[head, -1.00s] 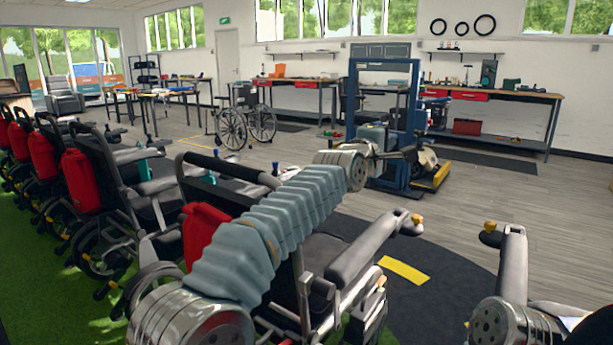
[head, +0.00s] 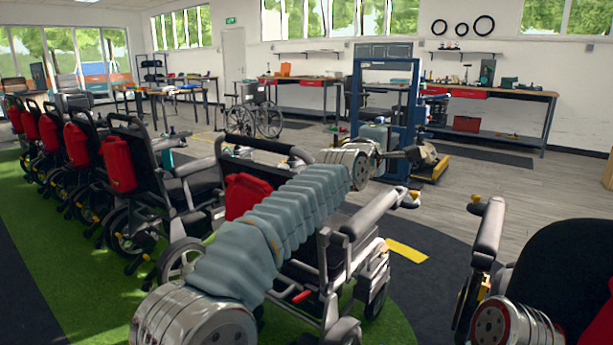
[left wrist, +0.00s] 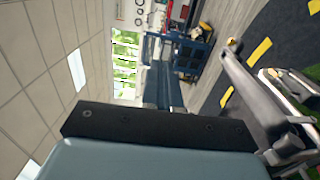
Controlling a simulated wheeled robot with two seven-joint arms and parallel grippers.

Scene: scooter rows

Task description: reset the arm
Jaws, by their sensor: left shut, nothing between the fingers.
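My left arm crosses the head view from the lower left in a pale grey ribbed sleeve, reaching over a scooter seat toward the middle. My left gripper (head: 426,156) is past the silver wrist joint, in front of the blue frame; it is small there, and its fingers are shut and empty.
A row of scooters with red packs (head: 117,164) stands at left on green flooring. A scooter armrest (head: 370,212) is under my left arm. The blue frame (head: 411,110) stands mid-room. A wheelchair (head: 254,115) and workbenches (head: 495,92) are behind. Grey floor at right is open.

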